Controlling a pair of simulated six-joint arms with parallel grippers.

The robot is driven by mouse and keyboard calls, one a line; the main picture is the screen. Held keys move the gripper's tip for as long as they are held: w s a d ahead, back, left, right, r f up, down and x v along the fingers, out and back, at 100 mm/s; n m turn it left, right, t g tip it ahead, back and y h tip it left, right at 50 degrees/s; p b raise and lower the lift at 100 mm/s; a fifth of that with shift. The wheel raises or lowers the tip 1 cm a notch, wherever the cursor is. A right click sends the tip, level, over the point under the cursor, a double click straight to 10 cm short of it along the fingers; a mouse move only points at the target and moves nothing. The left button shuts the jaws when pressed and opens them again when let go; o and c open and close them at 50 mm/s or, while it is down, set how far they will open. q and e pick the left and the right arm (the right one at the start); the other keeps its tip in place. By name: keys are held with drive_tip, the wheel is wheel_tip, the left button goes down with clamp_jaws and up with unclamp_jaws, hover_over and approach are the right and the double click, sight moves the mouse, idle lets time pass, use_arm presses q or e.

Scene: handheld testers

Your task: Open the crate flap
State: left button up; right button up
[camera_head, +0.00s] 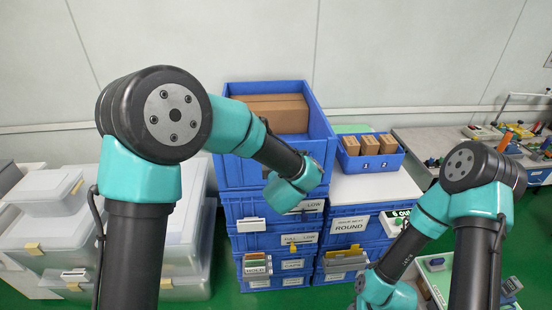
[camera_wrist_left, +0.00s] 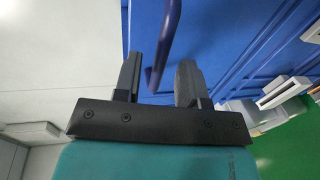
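A large open blue crate (camera_head: 222,165) stands on top of the left stack of blue crates, with a brown cardboard box (camera_head: 275,108) inside. My left arm reaches across its front, and its gripper is hidden behind the wrist in the head view. In the left wrist view the left gripper (camera_wrist_left: 158,72) is open, with its fingers on either side of a thin blue strip (camera_wrist_left: 166,45). The strip looks like a crate edge or flap; I cannot tell which. A blue crate wall (camera_wrist_left: 235,45) lies behind the fingers. My right gripper is not in view.
A smaller blue bin (camera_head: 382,161) with several cardboard boxes stands on a white top at the right. Labelled blue crates (camera_head: 275,225) are stacked below. Clear lidded tubs (camera_head: 40,230) stand at the left. A cluttered workbench (camera_head: 430,143) is at the right.

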use_arm(q)
drive_tip(key=shift+x, duration=1.25)
drive_tip(key=shift+c, duration=0.4)
clamp_jaws()
